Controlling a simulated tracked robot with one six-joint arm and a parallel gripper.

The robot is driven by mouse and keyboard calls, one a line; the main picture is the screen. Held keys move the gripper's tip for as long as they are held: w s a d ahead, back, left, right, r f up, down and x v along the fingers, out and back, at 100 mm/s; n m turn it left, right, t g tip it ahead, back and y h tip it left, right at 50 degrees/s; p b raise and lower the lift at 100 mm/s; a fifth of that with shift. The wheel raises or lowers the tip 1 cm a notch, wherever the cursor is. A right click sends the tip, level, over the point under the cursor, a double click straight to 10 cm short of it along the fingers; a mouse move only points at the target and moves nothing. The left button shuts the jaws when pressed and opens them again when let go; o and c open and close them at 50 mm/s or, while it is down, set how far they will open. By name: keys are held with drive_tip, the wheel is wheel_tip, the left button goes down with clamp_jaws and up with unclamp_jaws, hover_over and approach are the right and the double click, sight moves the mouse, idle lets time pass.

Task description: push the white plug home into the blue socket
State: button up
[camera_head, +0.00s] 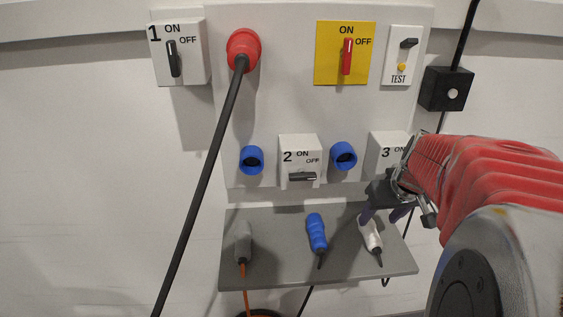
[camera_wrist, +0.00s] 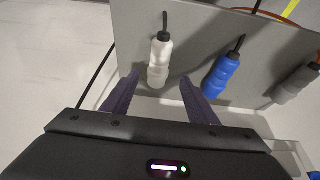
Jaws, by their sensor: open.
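The white plug (camera_head: 371,234) lies at the right end of the grey shelf, with its dark cable end toward the front edge. It also shows in the wrist view (camera_wrist: 159,62), ahead of and between my fingers. My gripper (camera_head: 388,214) is open and empty, just above and behind the white plug; its two purple fingers (camera_wrist: 160,92) are apart in the wrist view. Two blue sockets are on the panel: a left one (camera_head: 251,160) and a right one (camera_head: 343,156). Both look empty. Whether a finger touches the plug I cannot tell.
On the grey shelf (camera_head: 283,265) a blue plug (camera_head: 317,233) lies in the middle and a grey plug (camera_head: 243,242) at the left. A red plug (camera_head: 243,48) with a thick cable hangs down the left. Switch box 2 (camera_head: 299,151) sits between the sockets; switch box 3 (camera_head: 384,152) is beside my arm.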

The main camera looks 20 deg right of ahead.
sight(372, 229)
drive_tip(key=shift+x, duration=1.25)
drive_tip(key=shift+x, duration=2.6)
drive_tip(key=shift+s+d, duration=0.1)
drive_tip(key=shift+s, duration=0.05)
drive_tip(key=c, duration=1.1)
